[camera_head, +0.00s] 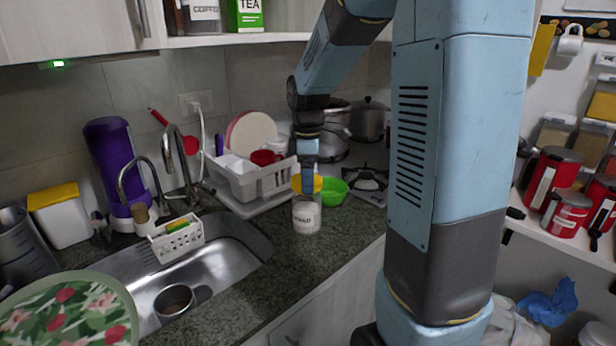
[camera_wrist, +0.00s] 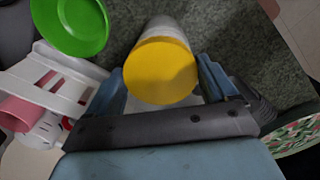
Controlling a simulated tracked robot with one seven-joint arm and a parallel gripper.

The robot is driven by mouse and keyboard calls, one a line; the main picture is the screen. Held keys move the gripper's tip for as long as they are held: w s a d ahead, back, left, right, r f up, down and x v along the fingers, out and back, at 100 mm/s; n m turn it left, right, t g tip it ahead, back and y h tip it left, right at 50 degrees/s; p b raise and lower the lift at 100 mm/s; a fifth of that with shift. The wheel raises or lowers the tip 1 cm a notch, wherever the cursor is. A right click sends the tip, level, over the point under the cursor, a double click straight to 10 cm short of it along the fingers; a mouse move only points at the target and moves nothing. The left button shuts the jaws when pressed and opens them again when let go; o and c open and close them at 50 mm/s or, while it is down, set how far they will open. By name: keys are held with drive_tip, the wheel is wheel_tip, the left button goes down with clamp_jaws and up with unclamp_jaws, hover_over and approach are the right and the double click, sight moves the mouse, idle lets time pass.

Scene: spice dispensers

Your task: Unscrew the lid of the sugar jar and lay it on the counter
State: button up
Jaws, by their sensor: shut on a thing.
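The sugar jar (camera_head: 306,216) is a pale, whitish cylinder with a label, upright on the dark counter right of the sink. Its yellow lid (camera_head: 316,184) is at the top, partly hidden by my gripper (camera_head: 307,182), which points down from above. In the wrist view the round yellow lid (camera_wrist: 160,70) lies between the two blue fingers of my gripper (camera_wrist: 163,82), with the pale jar body (camera_wrist: 168,27) behind it. My gripper is shut on the lid. I cannot tell whether there is a gap between lid and jar.
A green bowl (camera_head: 334,190) stands close behind the jar, and a white dish rack (camera_head: 262,182) stands behind left. The sink (camera_head: 222,258) is to the left. A stove burner (camera_head: 366,179) is to the right. Bare counter (camera_head: 272,297) lies in front of the jar.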

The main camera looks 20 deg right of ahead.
drive_tip(key=shift+r, duration=0.15)
drive_tip(key=shift+r, duration=1.9)
drive_tip(key=shift+s+f, duration=0.1)
drive_tip(key=shift+f, duration=0.05)
